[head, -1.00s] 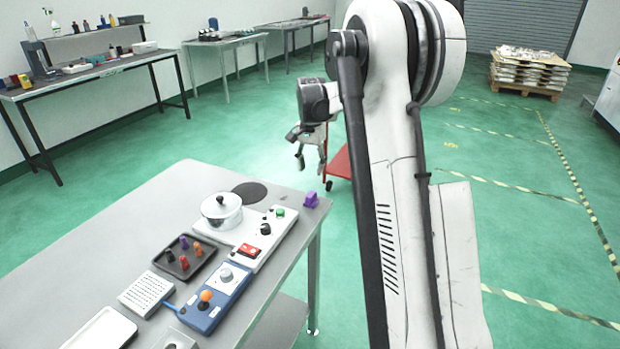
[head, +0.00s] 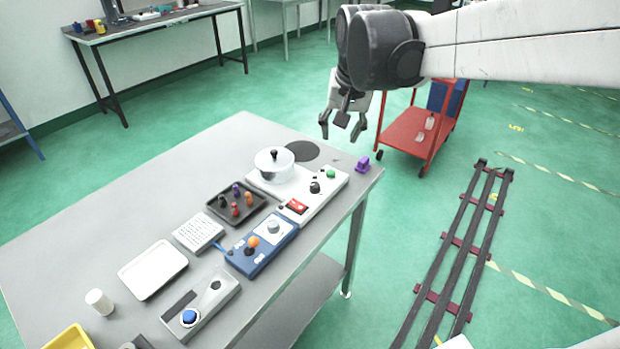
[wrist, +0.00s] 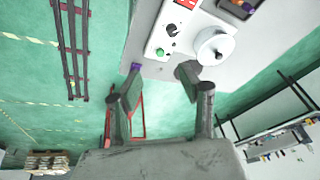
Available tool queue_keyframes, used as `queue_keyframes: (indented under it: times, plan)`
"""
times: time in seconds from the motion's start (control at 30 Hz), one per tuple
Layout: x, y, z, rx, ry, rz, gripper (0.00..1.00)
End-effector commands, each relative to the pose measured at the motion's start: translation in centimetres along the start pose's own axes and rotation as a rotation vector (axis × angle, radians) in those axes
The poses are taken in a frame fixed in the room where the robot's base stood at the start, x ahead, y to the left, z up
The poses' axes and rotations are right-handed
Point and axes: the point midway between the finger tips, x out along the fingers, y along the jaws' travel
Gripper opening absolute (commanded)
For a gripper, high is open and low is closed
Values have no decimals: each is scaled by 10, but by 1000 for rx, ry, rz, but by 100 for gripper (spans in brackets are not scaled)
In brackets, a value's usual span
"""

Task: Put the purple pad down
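The purple pad (head: 363,163) sits at the table's far right corner, close to the edge, beside the white control panel (head: 328,186). In the wrist view the purple pad (wrist: 136,67) shows small near the left fingertip, partly hidden by it. My gripper (head: 342,130) is open and empty, fingers pointing down, above and beyond the table's far edge. In the wrist view the gripper's fingers (wrist: 157,88) are spread apart with nothing between them. The grey table (head: 130,190) carries the pad.
A pot (head: 273,161) stands on the white panel. A black tray with several pegs (head: 237,203), a blue joystick box (head: 262,245) and a white tray (head: 153,269) lie on the table. A red cart (head: 410,138) stands behind; floor rails (head: 455,245) run at right.

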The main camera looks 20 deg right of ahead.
Motion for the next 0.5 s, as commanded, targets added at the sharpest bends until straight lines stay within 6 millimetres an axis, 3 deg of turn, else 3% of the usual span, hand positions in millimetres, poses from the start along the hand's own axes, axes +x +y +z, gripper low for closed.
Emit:
queue_keyframes:
  times: [0.03,0.2,0.5]
  plan:
    - [-7,-2,17,-33,18,-10,38]
    - [-21,-7,66,-140,80,-41,38]
    - [-26,-6,149,-324,193,-92,38]
